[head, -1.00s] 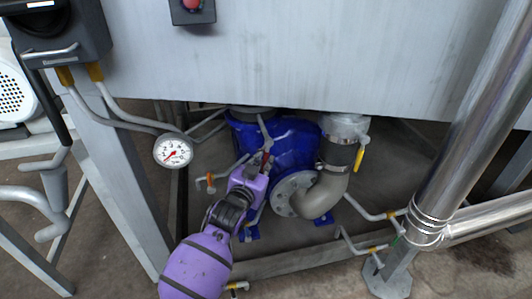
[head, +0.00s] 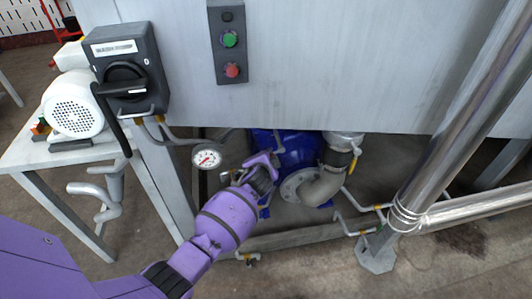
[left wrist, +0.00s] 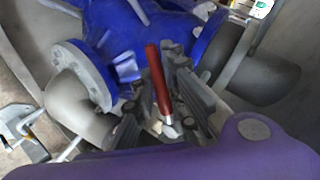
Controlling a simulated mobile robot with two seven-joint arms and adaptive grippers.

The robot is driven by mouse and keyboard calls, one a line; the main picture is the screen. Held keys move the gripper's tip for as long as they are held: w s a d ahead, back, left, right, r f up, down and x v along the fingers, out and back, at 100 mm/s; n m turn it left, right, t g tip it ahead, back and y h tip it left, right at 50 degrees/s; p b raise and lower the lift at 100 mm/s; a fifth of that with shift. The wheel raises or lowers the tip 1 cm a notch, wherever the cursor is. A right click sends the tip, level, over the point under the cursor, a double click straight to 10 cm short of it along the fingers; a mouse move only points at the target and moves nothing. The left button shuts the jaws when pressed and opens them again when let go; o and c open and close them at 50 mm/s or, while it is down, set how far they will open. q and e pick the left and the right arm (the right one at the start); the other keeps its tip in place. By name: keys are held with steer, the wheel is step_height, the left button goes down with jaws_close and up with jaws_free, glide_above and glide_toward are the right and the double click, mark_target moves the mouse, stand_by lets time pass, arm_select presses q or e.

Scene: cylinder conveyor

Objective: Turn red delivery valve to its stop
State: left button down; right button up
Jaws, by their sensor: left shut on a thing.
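The red valve handle (left wrist: 157,75) shows in the left wrist view as a slim red lever with a pale metal end, standing in front of the blue pump body. My left gripper (left wrist: 163,112) is shut on this lever, with its dark grey fingers on either side of it. In the head view my left gripper (head: 271,166) reaches under the machine at the left side of the blue pump (head: 298,148), and the lever is hidden there behind the purple wrist. My right gripper is not in view.
A round pressure gauge (head: 207,158) hangs left of the gripper. A flanged grey elbow pipe (head: 322,187) and a yellow-handled valve (head: 355,159) sit to its right. The steel panel (head: 330,60) overhangs the space. A black rotary switch box (head: 127,78) is at upper left.

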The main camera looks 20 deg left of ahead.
arm_select(q)
steer(key=r+m+p, duration=0.1)
steer(key=r+g+y+p, duration=0.1)
steer(key=shift+s+a+r+m+y+p, duration=0.1)
steer(key=shift+a+r+m+y+p, duration=0.05)
steer(key=shift+a+m+y+p, duration=0.2)
steer(key=shift+s+r+m+g+y+p, duration=0.1)
steer(key=shift+r+m+g+y+p, duration=0.25)
steer(key=shift+m+g+p, duration=0.3)
steer(key=c, duration=1.7)
jaws_free()
steer(key=shift+c, duration=0.2)
steer(key=shift+d, duration=0.1)
steer(key=shift+s+d+r, duration=0.1)
steer(key=shift+s, duration=0.05)
steer(key=v, duration=1.1)
steer(key=shift+s+d, duration=0.15)
steer(key=shift+s, duration=0.05)
